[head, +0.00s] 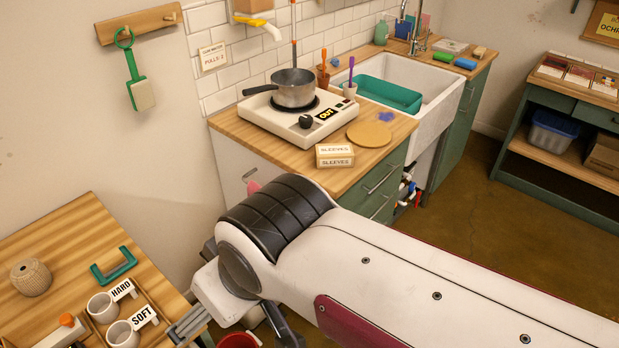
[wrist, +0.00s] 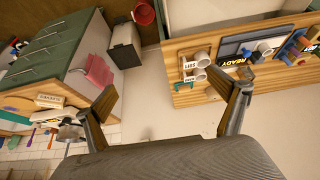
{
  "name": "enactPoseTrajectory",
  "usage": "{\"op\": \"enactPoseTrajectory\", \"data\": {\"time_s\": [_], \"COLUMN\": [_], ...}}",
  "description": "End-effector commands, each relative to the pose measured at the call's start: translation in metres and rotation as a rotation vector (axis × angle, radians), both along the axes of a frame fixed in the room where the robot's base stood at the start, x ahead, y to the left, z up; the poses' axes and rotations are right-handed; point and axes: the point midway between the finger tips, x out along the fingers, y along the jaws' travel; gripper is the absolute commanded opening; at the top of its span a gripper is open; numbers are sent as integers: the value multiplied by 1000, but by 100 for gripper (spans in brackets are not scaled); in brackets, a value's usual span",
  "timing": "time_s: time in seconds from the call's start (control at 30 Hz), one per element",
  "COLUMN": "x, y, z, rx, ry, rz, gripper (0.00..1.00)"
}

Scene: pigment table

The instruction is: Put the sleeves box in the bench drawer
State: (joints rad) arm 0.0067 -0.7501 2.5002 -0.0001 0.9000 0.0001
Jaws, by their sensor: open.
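The sleeves box (head: 335,156), a small tan box with a white label on its front and top, sits on the wooden counter near its front edge. It also shows at the left of the wrist view (wrist: 49,100). Below the counter to its right, the green bench drawer front (head: 381,181) has a metal handle and looks shut. My gripper (wrist: 174,92) is open and empty, with its fingers wide apart over bare floor and the edge of a table. In the head view it is low, left of and nearer than the box, partly hidden by my arm.
A hotplate (head: 298,125) with a saucepan (head: 293,88) stands behind the box. A round wooden board (head: 369,134) lies right of it. A sink (head: 433,85) with a teal basin is farther right. At lower left, a wooden table (head: 65,232) holds cups labelled HARD and SOFT.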

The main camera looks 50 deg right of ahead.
Motion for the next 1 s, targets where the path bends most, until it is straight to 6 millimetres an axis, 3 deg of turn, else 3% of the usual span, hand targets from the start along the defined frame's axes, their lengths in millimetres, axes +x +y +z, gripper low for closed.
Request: {"op": "enactPoseTrajectory", "data": {"time_s": [0.37, 1.0], "x": [7, 66], "y": [-29, -114], "z": [-21, -34], "rx": [7, 55], "ry": [105, 245], "rz": [-125, -375], "gripper": [96, 96]}}
